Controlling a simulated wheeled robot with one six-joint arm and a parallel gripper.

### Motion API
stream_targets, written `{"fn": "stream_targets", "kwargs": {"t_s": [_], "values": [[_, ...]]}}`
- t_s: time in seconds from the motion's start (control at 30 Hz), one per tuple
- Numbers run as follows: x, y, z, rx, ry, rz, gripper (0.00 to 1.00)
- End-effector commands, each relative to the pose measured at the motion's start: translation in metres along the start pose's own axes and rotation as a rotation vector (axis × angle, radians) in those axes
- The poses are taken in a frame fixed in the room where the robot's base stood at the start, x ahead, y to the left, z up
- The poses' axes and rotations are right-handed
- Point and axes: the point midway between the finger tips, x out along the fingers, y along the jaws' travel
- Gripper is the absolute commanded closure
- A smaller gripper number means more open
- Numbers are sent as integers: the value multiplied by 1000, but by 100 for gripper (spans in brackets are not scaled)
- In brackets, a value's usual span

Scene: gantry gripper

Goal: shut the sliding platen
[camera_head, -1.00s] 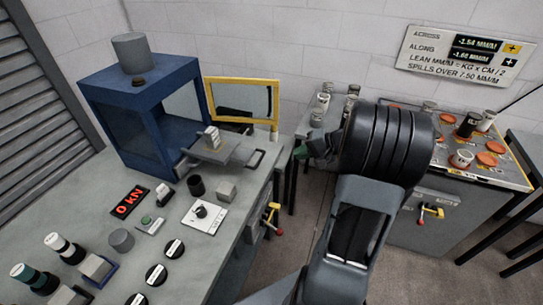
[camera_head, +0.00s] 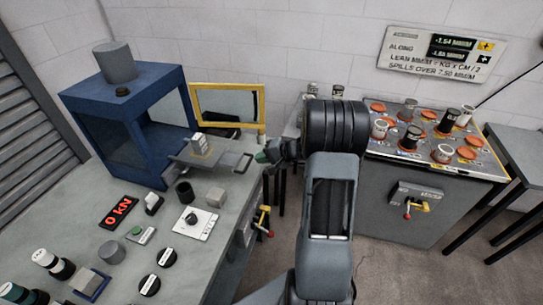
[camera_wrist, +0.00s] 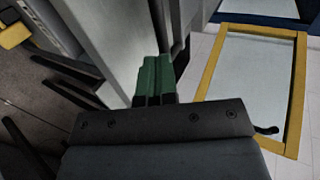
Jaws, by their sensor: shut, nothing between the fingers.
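The sliding platen (camera_head: 185,157) is a grey plate that sticks out of the front of the blue press (camera_head: 113,165). A pale block (camera_head: 200,145) stands on it. In the wrist view the shut fingertips (camera_wrist: 154,78) are beside a dark bar (camera_wrist: 180,45), probably the handle.
The yellow-framed door (camera_head: 228,88) of the press hangs open behind the platen. A dark cup (camera_head: 184,192), a grey block (camera_head: 217,196) and a dial panel (camera_head: 194,223) are on the bench in front. A second table with several cups is at right.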

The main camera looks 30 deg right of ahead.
Motion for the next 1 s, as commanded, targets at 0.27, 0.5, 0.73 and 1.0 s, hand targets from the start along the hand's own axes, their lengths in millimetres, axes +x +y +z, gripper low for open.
{"fn": "stream_targets", "kwargs": {"t_s": [0.27,0.5,0.73,1.0], "values": [[9,-2,0,0,0,1,100],[9,-2,0,0,0,1,100],[18,-5,1,-2,-2,0,100],[68,-26,1,-7,-4,-1,100]]}}
